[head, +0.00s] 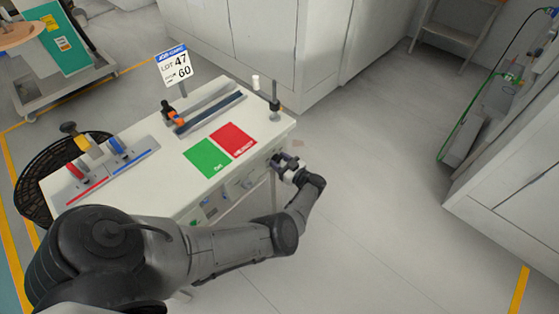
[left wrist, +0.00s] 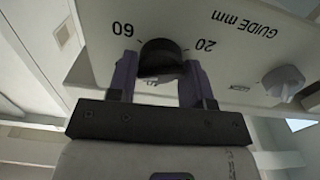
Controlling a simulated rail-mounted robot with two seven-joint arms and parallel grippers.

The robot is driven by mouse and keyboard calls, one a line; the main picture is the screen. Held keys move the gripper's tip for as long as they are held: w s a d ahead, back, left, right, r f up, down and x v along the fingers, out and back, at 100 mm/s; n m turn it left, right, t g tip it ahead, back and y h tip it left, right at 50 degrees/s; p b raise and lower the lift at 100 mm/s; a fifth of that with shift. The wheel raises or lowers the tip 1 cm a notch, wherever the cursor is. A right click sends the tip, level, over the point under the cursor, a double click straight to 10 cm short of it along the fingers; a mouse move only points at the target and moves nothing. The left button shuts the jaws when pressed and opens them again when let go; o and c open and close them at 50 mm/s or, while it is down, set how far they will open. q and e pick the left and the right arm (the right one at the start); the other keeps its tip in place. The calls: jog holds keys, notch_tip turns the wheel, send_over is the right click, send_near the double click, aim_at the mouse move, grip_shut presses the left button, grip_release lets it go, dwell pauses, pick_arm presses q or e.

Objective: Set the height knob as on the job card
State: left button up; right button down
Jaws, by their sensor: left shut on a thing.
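The job card (head: 176,66) stands on a post at the back of the white table and reads LOT 47 and 60. My left gripper (head: 288,167) is at the table's right front side. In the left wrist view, my left gripper (left wrist: 160,66) has one finger on each side of a black round knob (left wrist: 161,52) and is shut on it. The panel shows 60 and 20 on either side of this knob and GUIDE mm, all upside down. The knob's pointer is not clear. My right gripper is not in view.
A second, pale knob (left wrist: 284,82) sits on the same panel. The floor right of the table is clear.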

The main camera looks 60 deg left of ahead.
pick_arm(q)
jog(key=m, duration=0.6)
jog(key=shift+w+p, duration=0.1)
jog(key=shift+p, duration=0.2)
jog(key=shift+m, duration=1.6)
jog(key=shift+f+m, duration=0.1)
jog(key=shift+m, duration=0.3)
jog(key=o, duration=0.9)
jog(key=shift+w, duration=0.1)
jog(key=shift+b+v, duration=0.55)
jog(key=shift+v, duration=6.3)
